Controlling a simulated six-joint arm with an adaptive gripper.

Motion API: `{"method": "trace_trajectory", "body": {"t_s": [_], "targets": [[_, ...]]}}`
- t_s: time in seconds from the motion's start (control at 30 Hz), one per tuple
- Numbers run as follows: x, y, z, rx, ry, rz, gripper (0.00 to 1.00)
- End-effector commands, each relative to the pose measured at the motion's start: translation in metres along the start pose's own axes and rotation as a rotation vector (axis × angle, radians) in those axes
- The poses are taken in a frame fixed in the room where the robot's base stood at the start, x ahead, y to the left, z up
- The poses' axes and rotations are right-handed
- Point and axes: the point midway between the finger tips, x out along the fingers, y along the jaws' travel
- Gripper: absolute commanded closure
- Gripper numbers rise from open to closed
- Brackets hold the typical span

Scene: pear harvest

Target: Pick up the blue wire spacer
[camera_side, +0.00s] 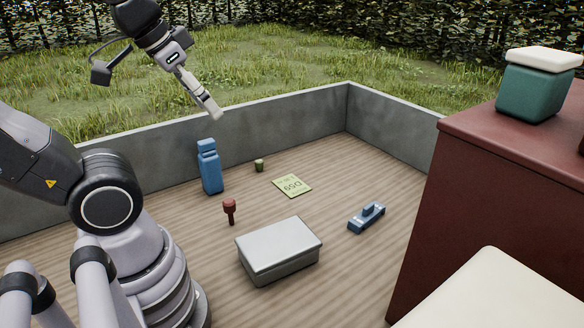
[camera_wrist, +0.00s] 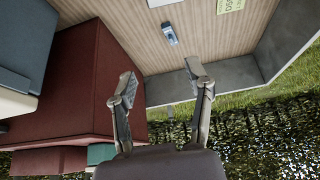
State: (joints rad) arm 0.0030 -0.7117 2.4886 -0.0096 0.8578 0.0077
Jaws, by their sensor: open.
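The blue wire spacer (camera_side: 366,218), a low blue bar with a raised block on top, lies on the wooden floor right of the grey box. It also shows in the wrist view (camera_wrist: 169,34), near the top middle, beyond the fingertips. My gripper (camera_side: 209,108) is high above the floor at the upper left in the side view, well away from the spacer. In the wrist view my gripper (camera_wrist: 161,77) has its two fingers wide apart with nothing between them.
A grey lidded box (camera_side: 279,250), red knobbed peg (camera_side: 229,211), blue bottle (camera_side: 210,168), small green cup (camera_side: 259,165) and yellow card (camera_side: 292,186) are on the floor. Low grey walls (camera_side: 290,117) enclose it. A dark red cabinet (camera_side: 480,200) bearing a green container (camera_side: 535,88) stands right.

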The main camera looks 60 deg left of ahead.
Motion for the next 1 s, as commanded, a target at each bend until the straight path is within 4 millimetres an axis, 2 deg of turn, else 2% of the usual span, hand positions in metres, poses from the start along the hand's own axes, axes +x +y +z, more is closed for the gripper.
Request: {"method": "trace_trajectory", "body": {"t_s": [0.17,0.27,0.4,0.53,0.63,0.73,0.8,0.9,1.0], "targets": [[0.036,0.01,-0.066,0.012,0.061,0.041,0.49],[0.072,0.017,-0.113,0.014,0.121,0.059,0.49],[0.133,0.024,-0.169,0.007,0.208,0.059,0.49],[0.198,0.027,-0.206,-0.001,0.286,0.03,0.49],[0.251,0.026,-0.223,-0.003,0.344,-0.01,0.49],[0.306,0.023,-0.23,0.001,0.398,-0.065,0.49],[0.343,0.019,-0.228,0.01,0.435,-0.111,0.49],[0.388,0.014,-0.218,0.03,0.48,-0.177,0.49],[0.42,0.009,-0.206,0.051,0.517,-0.234,0.49]]}}
